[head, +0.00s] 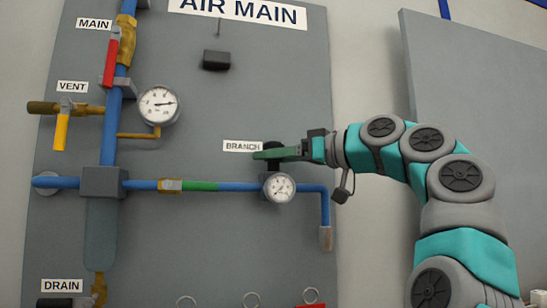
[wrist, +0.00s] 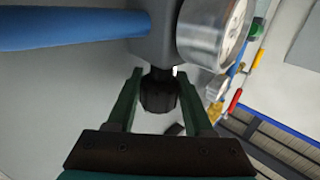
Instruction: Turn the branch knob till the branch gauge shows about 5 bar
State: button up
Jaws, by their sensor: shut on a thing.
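The black branch knob (head: 273,146) sits on the regulator above the blue branch pipe, beside the BRANCH label (head: 242,146). My gripper (head: 266,154) reaches in from the right with its green fingers at the knob. In the wrist view the knob (wrist: 158,94) is between the two fingers, which are shut on it. The branch gauge (head: 280,188) is a small round white dial just below the knob. Its needle seems to point to the lower left, but its numbers are too small to read. In the wrist view the gauge (wrist: 215,30) shows side-on, with its face turned mostly away.
The main gauge (head: 159,105), red main handle (head: 110,63) and yellow vent handle (head: 61,131) are at the panel's left. The blue pipe (head: 325,205) bends down right of the branch gauge. A grey panel (head: 470,90) stands behind my arm.

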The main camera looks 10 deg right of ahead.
grip_shut()
jog(key=shift+f+h+b, duration=0.1)
jog(key=shift+h+b, duration=0.2)
jog(key=shift+b, duration=0.1)
